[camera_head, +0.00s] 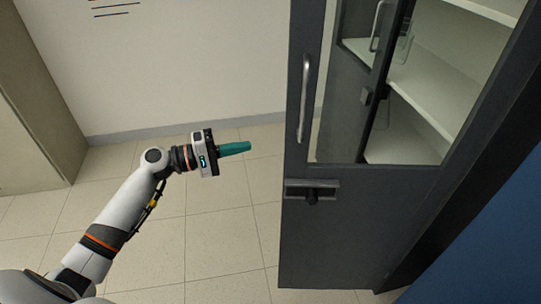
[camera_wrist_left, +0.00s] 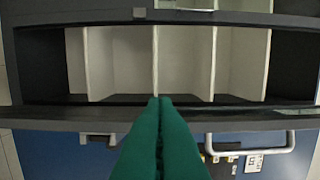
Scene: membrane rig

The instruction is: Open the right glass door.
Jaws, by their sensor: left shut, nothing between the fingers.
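The right glass door (camera_head: 340,235) has a dark frame and a long silver handle (camera_head: 304,98) on its left stile. A dark latch (camera_head: 313,190) sits below the handle. My left gripper (camera_head: 236,148) has teal fingers, shut and empty. It is left of the door's free edge, apart from it. In the left wrist view the shut fingers (camera_wrist_left: 160,110) overlap a dark horizontal bar; I cannot tell which part this is. My right gripper is not in view.
White shelves (camera_head: 425,90) show through the glass, and also in the left wrist view (camera_wrist_left: 185,60). A blue panel (camera_head: 490,240) stands at lower right. A silver handle (camera_wrist_left: 250,150) crosses blue in the wrist view. Tiled floor (camera_head: 225,215) left of the door is clear.

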